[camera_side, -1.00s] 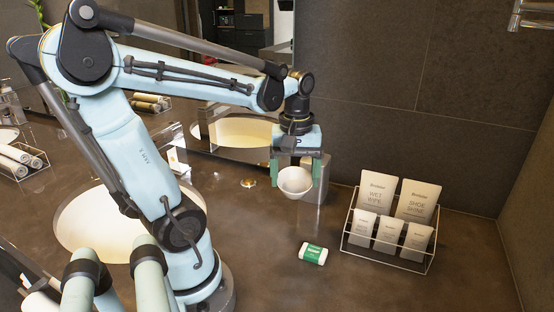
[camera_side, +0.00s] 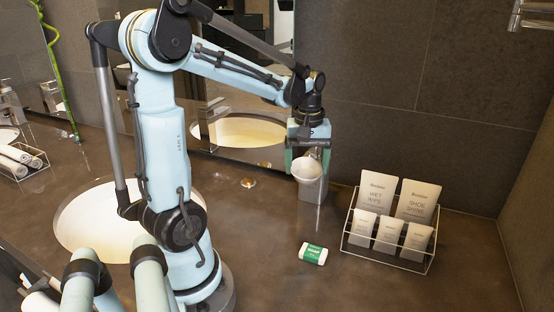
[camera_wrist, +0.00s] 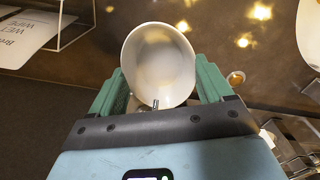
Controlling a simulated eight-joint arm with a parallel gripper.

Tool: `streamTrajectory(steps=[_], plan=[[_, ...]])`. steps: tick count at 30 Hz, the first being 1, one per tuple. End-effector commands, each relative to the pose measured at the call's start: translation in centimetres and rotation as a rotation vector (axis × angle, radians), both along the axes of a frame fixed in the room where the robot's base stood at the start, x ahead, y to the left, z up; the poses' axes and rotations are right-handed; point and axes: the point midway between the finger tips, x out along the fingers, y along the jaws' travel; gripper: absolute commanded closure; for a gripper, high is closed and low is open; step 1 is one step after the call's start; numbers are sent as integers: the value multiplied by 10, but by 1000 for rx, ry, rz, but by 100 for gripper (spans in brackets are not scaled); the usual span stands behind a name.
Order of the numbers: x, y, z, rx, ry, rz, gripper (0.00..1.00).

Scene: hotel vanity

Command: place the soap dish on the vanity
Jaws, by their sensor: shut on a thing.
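The soap dish, a small white round bowl (camera_side: 306,171), is between the green fingers of my gripper (camera_side: 307,163). My gripper is shut on it and holds it above the vanity (camera_side: 390,285), near the back wall. In the wrist view the dish (camera_wrist: 158,65) sits between the two fingers (camera_wrist: 160,85), with its open side facing the camera. It looks tilted in the side view. A gap between the dish and the counter shows only roughly.
A silver box-like holder (camera_side: 312,192) stands right behind the dish. A green and white packet (camera_side: 313,253) lies on the counter in front. A wire rack (camera_side: 385,257) with several packets stands at right. The basin (camera_side: 85,222) is at left.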

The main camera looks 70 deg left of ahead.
Motion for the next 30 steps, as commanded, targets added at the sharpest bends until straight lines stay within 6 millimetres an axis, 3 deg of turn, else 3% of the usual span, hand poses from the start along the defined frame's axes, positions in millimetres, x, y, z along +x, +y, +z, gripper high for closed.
streamTrajectory(steps=[13,14,17,25,30], plan=[[0,0,-6,0,0,0,55],[0,0,-6,0,0,0,16],[0,0,-5,0,0,0,1],[0,0,-4,0,0,0,0],[0,0,8,0,0,0,0]])
